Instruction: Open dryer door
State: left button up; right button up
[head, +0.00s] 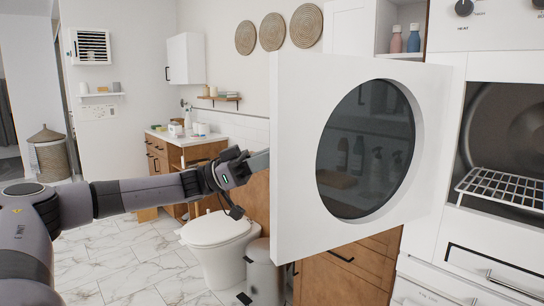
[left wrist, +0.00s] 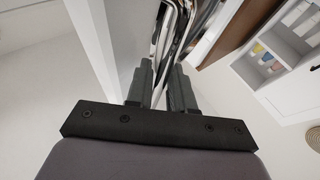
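The white dryer door (head: 300,130), with a round dark window (head: 366,148), stands swung wide open, away from the dryer opening (head: 505,140) on the right. My left gripper (head: 258,162) reaches in from the left to the door's left edge. Its fingertips are partly hidden by the door. In the left wrist view, the fingers (left wrist: 160,82) are apart with a gap between them, beside a pale flat panel (left wrist: 95,45). I cannot tell whether they touch it. My right gripper is not in view.
A wire rack (head: 505,185) sits in the dryer opening. A toilet (head: 218,240) and a grey bin (head: 262,270) stand below and beside the door. Wooden drawers (head: 345,275) are under it. The marble floor (head: 120,265) at left is clear.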

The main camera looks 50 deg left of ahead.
pick_arm(q)
jog(key=shift+a+f, duration=0.1)
jog(key=b+v, duration=0.2)
jog(key=v, duration=0.5)
dwell(0.4)
dwell(0.5)
